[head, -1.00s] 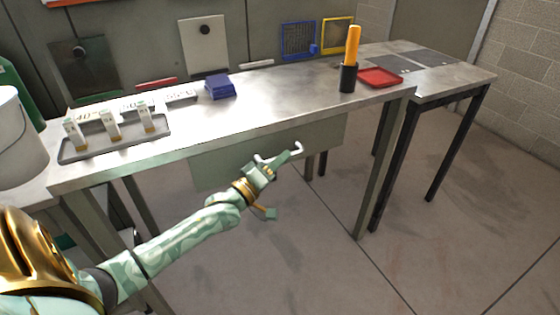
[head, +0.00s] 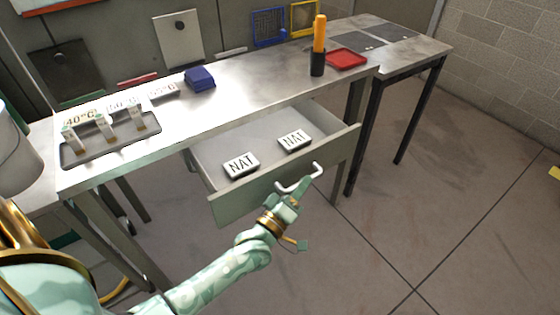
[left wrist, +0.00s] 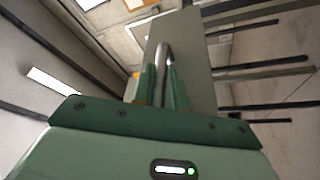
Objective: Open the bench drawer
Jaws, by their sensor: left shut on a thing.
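The bench drawer (head: 230,207) is pulled well out from under the metal bench (head: 250,95) in the head view. Its inside shows, with two white blocks marked NAT, one at left (head: 241,165) and one at right (head: 294,139). A pale bar handle (head: 300,180) is on the drawer front. My left gripper (head: 294,191) is shut on this handle. In the left wrist view the handle (left wrist: 163,62) stands between the two green fingers (left wrist: 160,85), with the drawer front behind. My right gripper is not in view.
On the bench are a grey tray (head: 85,156) with several small tagged items, a blue block (head: 200,78), a black cup with an orange-handled thing (head: 318,50) and a red tray (head: 346,58). A white bucket (head: 15,160) is at left. Floor before the drawer is clear.

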